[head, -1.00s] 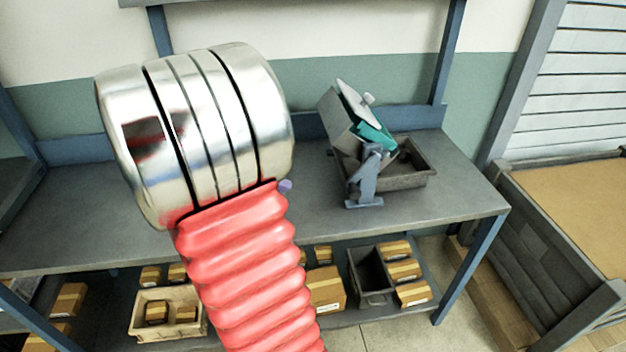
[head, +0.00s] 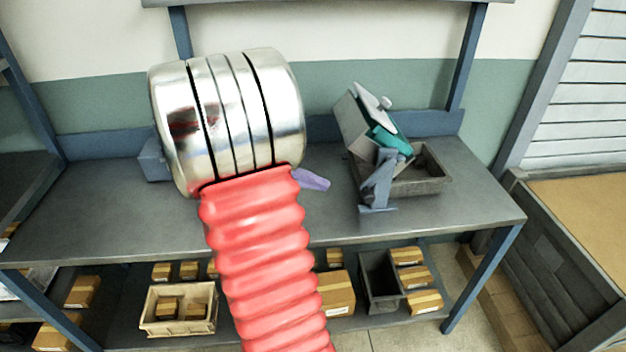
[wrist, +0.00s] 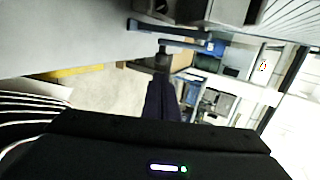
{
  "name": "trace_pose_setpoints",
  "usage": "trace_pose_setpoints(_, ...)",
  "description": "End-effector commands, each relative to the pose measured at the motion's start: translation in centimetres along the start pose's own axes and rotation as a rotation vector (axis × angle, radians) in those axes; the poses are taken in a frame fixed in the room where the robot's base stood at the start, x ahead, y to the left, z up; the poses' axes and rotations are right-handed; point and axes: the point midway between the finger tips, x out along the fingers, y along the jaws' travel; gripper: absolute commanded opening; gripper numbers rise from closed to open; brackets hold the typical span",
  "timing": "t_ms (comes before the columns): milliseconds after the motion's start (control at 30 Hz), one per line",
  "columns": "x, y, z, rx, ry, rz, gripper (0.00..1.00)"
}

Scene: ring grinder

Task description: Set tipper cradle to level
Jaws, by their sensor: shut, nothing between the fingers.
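The tipper cradle (head: 350,122) is a grey box with a teal inner part (head: 388,138) and a pale plate with a knob on top. It is tilted on a blue-grey stand (head: 376,184) at the right of the bench. A dark grey open tray (head: 428,172) sits beside and partly behind it. My gripper (head: 322,184) shows as a small purple tip past my arm, left of the stand and apart from it. Its shut fingers (wrist: 162,98) show dark purple in the wrist view with nothing held. My arm hides the rest of the gripper.
The grey bench (head: 470,205) is mostly clear left of the stand. A blue-grey block (head: 152,160) stands partly behind my arm. The shelf below holds cartons, a beige bin (head: 180,325) and a dark bin (head: 380,280). A large crate (head: 560,260) stands at right.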

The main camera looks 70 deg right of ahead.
Motion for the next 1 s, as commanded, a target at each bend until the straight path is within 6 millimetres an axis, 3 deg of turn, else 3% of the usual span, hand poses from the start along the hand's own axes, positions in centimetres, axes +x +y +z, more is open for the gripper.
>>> trace_pose_setpoints(600,9.5,0.0,-0.1,0.0,0.004,0.0,0.0)
trace_pose_setpoints(800,10.8,0.0,-0.1,0.001,0.002,0.0,0.0)
trace_pose_setpoints(1000,10.9,0.0,0.0,0.0,0.0,0.0,0.0)
